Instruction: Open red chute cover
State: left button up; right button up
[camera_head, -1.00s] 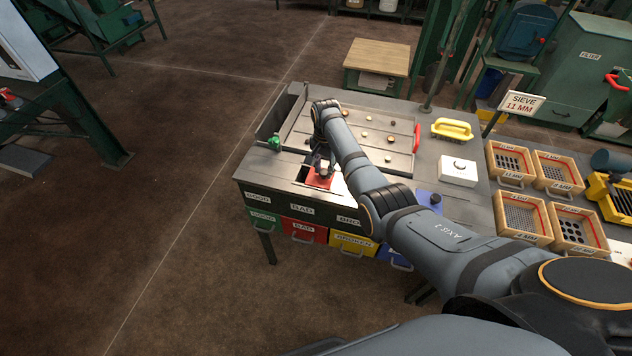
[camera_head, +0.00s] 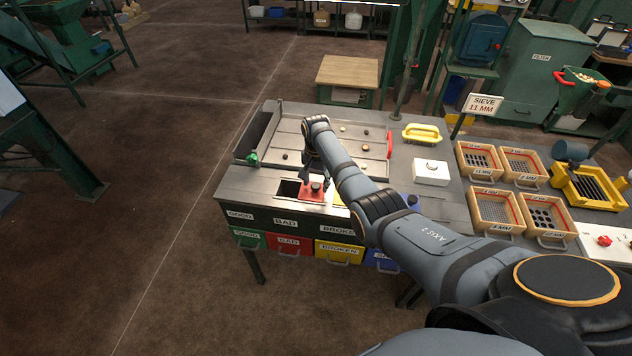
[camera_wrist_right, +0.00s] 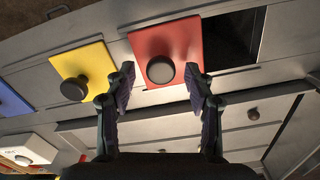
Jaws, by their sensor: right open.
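The red chute cover (camera_head: 310,194) is a flat square plate with a dark round knob (camera_head: 316,187). It lies on the sorting table beside a dark uncovered opening (camera_head: 289,188) on its left. In the right wrist view the red cover (camera_wrist_right: 182,40) shows with its knob (camera_wrist_right: 160,69), and the opening (camera_wrist_right: 240,40) is on its right. My right gripper (camera_head: 312,172) is above the knob. In the wrist view its open fingers (camera_wrist_right: 160,80) are on either side of the knob with gaps. My left gripper is not in view.
A yellow cover (camera_wrist_right: 88,62) with a knob sits beside the red one. A shallow tray (camera_head: 352,142) with several small pieces lies behind. A green knob (camera_head: 252,157) is at the left. A white box (camera_head: 430,174) and wooden sieves (camera_head: 495,210) stand to the right.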

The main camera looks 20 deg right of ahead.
aim_at(316, 185)
jog(key=shift+r, duration=0.2)
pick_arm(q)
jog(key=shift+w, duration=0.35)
pick_arm(e)
notch_tip(316, 185, up, 12)
jog(key=shift+f, duration=0.25)
